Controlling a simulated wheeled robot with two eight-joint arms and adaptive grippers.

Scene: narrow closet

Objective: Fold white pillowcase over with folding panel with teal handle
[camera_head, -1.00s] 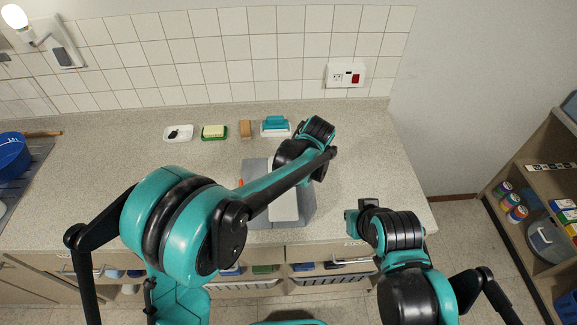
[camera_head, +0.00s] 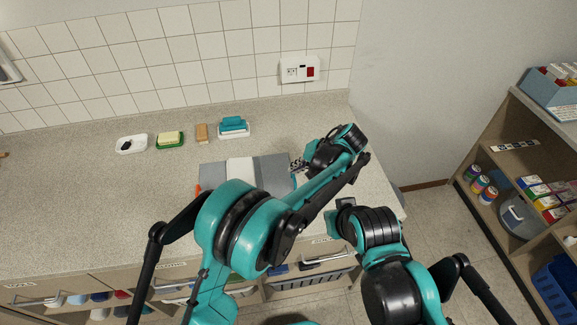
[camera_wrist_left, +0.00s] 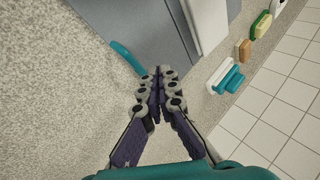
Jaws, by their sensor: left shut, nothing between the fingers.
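The folding board (camera_head: 273,172) lies flat on the counter, with grey panels on both sides of the white pillowcase (camera_head: 241,172). The pillowcase is a flat white strip, also in the wrist view (camera_wrist_left: 207,22). My left arm covers the board's front part. My left gripper (camera_head: 298,165) is at the board's right edge; in the wrist view its fingers (camera_wrist_left: 157,85) are shut and empty. The curved teal handle (camera_wrist_left: 127,57) sticks out from the grey panel (camera_wrist_left: 148,32) beside the fingertips; I cannot tell whether they touch. My right arm shows, but its fingers do not.
An orange tab (camera_head: 198,190) shows at the board's left edge. Behind the board stand a white dish (camera_head: 132,144), a green soap dish (camera_head: 170,141), a brown block (camera_head: 202,133) and a teal brush (camera_head: 233,126). Shelves (camera_head: 520,185) stand at right.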

